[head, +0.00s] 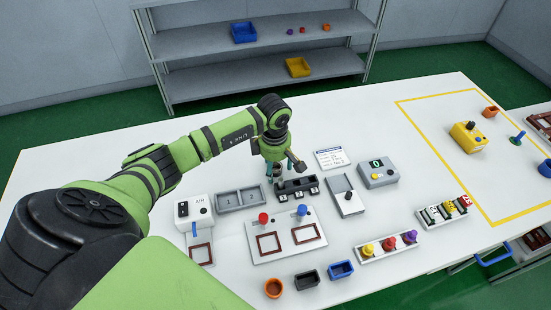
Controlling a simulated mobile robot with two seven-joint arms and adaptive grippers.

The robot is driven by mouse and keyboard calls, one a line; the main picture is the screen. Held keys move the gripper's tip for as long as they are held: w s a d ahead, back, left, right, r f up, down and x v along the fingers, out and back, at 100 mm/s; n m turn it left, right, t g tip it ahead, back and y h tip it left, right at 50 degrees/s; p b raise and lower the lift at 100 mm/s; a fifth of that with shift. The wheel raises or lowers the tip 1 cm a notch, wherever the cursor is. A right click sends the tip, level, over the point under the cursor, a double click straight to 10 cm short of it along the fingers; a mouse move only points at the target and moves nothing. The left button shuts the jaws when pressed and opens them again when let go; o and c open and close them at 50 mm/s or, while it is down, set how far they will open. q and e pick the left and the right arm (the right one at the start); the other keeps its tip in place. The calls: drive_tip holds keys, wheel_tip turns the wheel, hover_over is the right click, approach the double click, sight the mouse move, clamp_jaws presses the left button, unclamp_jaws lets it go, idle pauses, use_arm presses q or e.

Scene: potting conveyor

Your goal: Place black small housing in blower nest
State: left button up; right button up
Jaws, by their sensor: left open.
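A small black open-topped housing (306,280) sits on the white table near its front edge, between an orange round cup (273,288) and a blue open-topped housing (341,270). The white AIR unit (194,211) stands left of centre. A dark-red square frame (201,254) lies in front of it and looks like the blower nest; it appears empty. My left gripper (284,172) is open and points down over the back of the table, just behind and above a black multi-slot fixture (297,189). It is well away from the black housing. My right gripper is out of view.
A grey slotted block (346,195), a grey device (378,173) and a rack of coloured knobs (388,246) stand to the right.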

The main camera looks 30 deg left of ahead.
use_arm(q)
drive_tip(key=c, duration=0.9)
drive_tip(key=shift+c, duration=0.3)
drive_tip(key=shift+r, duration=0.1)
drive_tip(key=shift+w+r+b, duration=0.1)
drive_tip(key=shift+r+b, duration=0.35)
drive_tip(key=shift+r, duration=0.15)
wheel_tip(320, 180, up, 3)
drive_tip(key=shift+d+f+b, duration=0.1)
drive_tip(key=shift+b, duration=0.65)
drive_tip(key=w+d+r+b, duration=0.4)
drive_tip(key=d+r, duration=0.2)
drive_tip(key=d, duration=0.4)
drive_tip(key=s+m, duration=0.4)
drive_tip(key=m, duration=0.3)
drive_tip(key=s+d+r+m, duration=0.1)
drive_tip(key=s+m, duration=0.4)
drive_tip(key=m, duration=0.2)
drive_tip(key=s+d+r+m, duration=0.1)
drive_tip(key=s+m, duration=0.4)
drive_tip(key=m, duration=0.1)
drive_tip(key=shift+s+d+m+g+h, duration=0.1)
drive_tip(key=shift+d+m+g+h, duration=0.1)
drive_tip(key=shift+m+g+h, duration=0.15)
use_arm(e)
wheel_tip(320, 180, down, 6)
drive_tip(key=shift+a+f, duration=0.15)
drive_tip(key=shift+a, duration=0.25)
